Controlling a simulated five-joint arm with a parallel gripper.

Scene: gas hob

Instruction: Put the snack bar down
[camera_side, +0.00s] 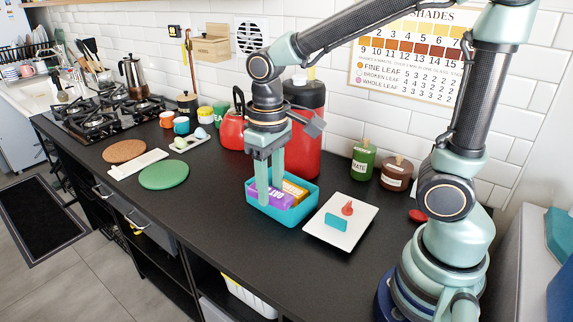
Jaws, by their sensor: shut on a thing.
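A purple snack bar (281,198) with white lettering is at the teal bin (283,218), within its rim. My gripper (270,196) points straight down into the bin and is shut on the purple bar, one finger in front of it. An orange-brown bar (296,190) lies in the bin behind the purple one. I cannot tell whether the purple bar touches the bin floor, as the front wall and my fingers hide its underside.
A white plate (348,240) with a small teal block and a red piece stands right of the bin. A red canister (303,150) and red kettle (232,131) stand behind. A green round mat (164,174) lies left. Dark counter between is clear.

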